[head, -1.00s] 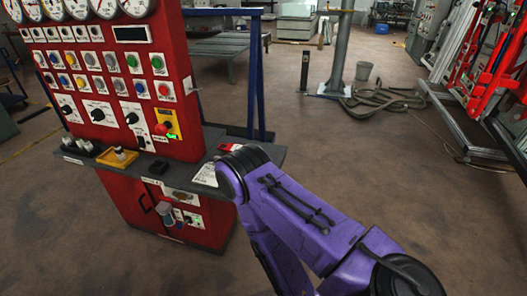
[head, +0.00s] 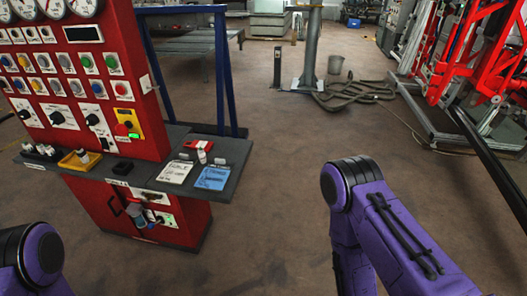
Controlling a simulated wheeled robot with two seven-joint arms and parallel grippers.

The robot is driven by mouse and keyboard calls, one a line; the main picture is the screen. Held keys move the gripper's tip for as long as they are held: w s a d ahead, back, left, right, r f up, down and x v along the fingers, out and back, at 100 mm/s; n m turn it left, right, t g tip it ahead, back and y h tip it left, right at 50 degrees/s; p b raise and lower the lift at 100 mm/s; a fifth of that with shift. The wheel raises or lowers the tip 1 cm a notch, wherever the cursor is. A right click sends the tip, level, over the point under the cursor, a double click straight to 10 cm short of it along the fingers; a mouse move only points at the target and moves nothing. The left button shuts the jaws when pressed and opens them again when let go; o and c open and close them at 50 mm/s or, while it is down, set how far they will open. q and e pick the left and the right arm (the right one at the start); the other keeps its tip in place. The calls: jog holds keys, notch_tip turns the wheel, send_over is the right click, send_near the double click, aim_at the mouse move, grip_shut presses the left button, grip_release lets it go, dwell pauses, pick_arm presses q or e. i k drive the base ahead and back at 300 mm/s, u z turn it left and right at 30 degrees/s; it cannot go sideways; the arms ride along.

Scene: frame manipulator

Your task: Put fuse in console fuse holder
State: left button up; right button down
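The red console (head: 88,75) stands at the left, with a dark shelf (head: 120,180) along its front. On the shelf, a yellow tray (head: 68,165) holds a small pale upright piece (head: 83,156), perhaps a fuse. A small black block (head: 121,168) sits to its right, and a red piece with a white cylinder (head: 202,155) lies farther right. I cannot tell which part is the fuse holder. My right arm (head: 375,205) shows at lower right and my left arm (head: 40,255) at lower left, both short of the console. Neither gripper is in view.
A white sheet (head: 175,172) and a blue sheet (head: 212,178) lie on the shelf's right end. A blue frame (head: 223,75) stands behind. A grey post (head: 311,50) and coiled hose (head: 355,95) stand farther back. Brown floor is clear right of the console.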

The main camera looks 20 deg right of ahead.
aim_at(124, 170)
jog(key=z, duration=0.3)
jog(key=i, duration=0.85)
